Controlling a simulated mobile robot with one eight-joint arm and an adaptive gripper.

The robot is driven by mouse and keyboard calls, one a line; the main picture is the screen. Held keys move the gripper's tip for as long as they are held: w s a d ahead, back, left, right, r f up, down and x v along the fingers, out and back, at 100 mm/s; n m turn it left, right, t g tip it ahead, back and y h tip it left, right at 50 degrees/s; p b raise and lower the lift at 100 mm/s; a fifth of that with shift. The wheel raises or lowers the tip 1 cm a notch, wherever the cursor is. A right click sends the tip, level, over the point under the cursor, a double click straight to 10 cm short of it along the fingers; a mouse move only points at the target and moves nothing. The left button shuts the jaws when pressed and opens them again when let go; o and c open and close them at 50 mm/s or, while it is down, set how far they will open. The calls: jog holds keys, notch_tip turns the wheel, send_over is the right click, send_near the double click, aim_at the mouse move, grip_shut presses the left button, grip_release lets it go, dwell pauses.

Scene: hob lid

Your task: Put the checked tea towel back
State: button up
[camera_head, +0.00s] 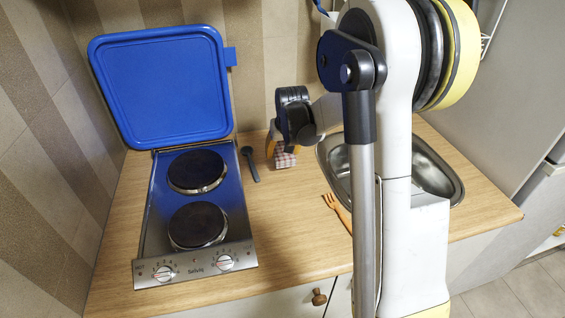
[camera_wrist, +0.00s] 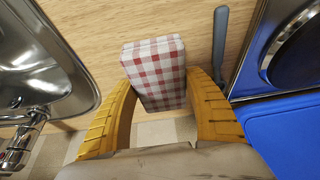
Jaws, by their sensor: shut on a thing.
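The checked tea towel (camera_wrist: 155,72) is a folded red-and-white block. In the wrist view it sits between the two yellow fingers of my gripper (camera_wrist: 165,100), which is shut on it. In the head view the towel (camera_head: 285,159) shows just below my gripper (camera_head: 283,148), over the worktop between the hob and the sink. My gripper and arm hide part of it there. I cannot tell whether the towel touches the worktop.
The hob (camera_head: 160,220) has its blue lid (camera_head: 160,85) raised at the left. A dark spoon (camera_head: 250,163) lies beside the hob. A wooden fork (camera_head: 337,209) lies near the sink (camera_head: 437,175), partly behind my arm. The front worktop (camera_head: 290,240) is clear.

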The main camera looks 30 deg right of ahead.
jog(key=shift+f+b, duration=0.7)
jog(key=shift+f, duration=1.1)
jog(key=shift+f, duration=0.2)
jog(key=o, duration=1.1)
jog(key=shift+o, duration=0.2)
jog(key=shift+r, duration=0.1)
